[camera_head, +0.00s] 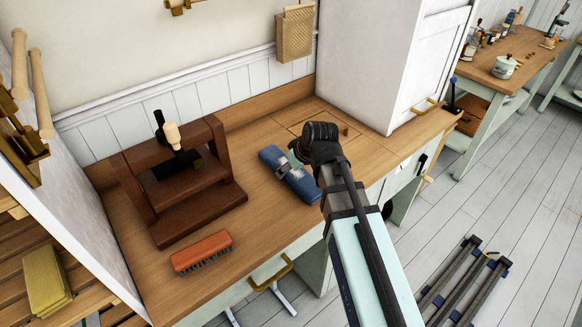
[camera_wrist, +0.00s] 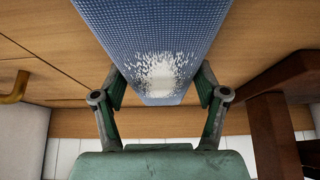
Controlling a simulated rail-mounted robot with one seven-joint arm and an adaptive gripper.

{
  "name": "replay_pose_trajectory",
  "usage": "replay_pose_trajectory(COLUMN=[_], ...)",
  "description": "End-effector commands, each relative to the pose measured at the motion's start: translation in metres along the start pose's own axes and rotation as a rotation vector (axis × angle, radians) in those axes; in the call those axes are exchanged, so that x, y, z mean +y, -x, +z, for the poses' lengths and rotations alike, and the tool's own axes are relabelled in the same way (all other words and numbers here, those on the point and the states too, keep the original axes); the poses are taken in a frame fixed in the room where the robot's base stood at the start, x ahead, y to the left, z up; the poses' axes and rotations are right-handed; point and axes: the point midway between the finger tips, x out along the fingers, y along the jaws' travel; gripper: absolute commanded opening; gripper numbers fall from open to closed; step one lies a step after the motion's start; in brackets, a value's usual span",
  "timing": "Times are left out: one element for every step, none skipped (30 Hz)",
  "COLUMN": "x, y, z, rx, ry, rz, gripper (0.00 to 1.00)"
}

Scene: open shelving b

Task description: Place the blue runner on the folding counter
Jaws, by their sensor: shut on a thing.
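The blue runner (camera_head: 288,174) is a long blue bundle with a pale patch, low over or on the wooden counter (camera_head: 262,215); I cannot tell if it touches. My gripper (camera_head: 301,157) is at its right side, partly hidden by my arm. In the wrist view my gripper (camera_wrist: 160,95) has a finger on each side of the blue woven runner (camera_wrist: 150,25) and is shut on it. An outlined panel (camera_head: 299,112) is set in the counter beyond the runner; I cannot tell if it is the folding part.
A brown wooden press (camera_head: 180,215) stands on the counter to the left. A red-orange brush (camera_head: 202,251) lies near the front edge. A white cabinet (camera_head: 375,60) rises at the back right. Bare counter lies between press and runner.

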Motion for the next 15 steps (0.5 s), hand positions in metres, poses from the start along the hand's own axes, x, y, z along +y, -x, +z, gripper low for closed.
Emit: replay_pose_trajectory(x=[0.0, 0.0001, 0.0001, 0.0001, 0.0001, 0.0001, 0.0001, 0.0001, 0.0001, 0.0001, 0.0001, 0.0001, 0.0001, 0.0001, 0.0001], y=[-0.0005, -0.0006, -0.0005, -0.0004, -0.0004, -0.0004, -0.0006, -0.001, -0.002, -0.0029, -0.0037, -0.0034, -0.0032, -0.0031, -0.0031], z=[0.0001, 0.0, -0.0002, -0.0002, -0.0002, -0.0002, -0.0001, 0.0001, 0.0007, 0.0012, 0.0018, 0.0017, 0.0016, 0.0016, 0.0016], rx=[0.001, 0.002, 0.002, 0.002, 0.002, 0.002, 0.002, 0.002, 0.001, 0.001, 0.001, 0.001, 0.001, 0.001, 0.0], ry=[0.0, 0.0, 0.0, 0.0, 0.0, 0.0, 0.0, 0.0, 0.0, 0.0, 0.0, 0.0, 0.0, 0.0, 0.0], rz=[0.0, 0.0, 0.0, 0.0, 0.0, 0.0, 0.0, 0.0, 0.0, 0.0, 0.0, 0.0, 0.0, 0.0, 0.0], gripper=[0.22, 0.22, 0.22, 0.22, 0.22, 0.22, 0.22, 0.22, 0.22, 0.22, 0.22, 0.83, 0.94, 0.97, 0.97])
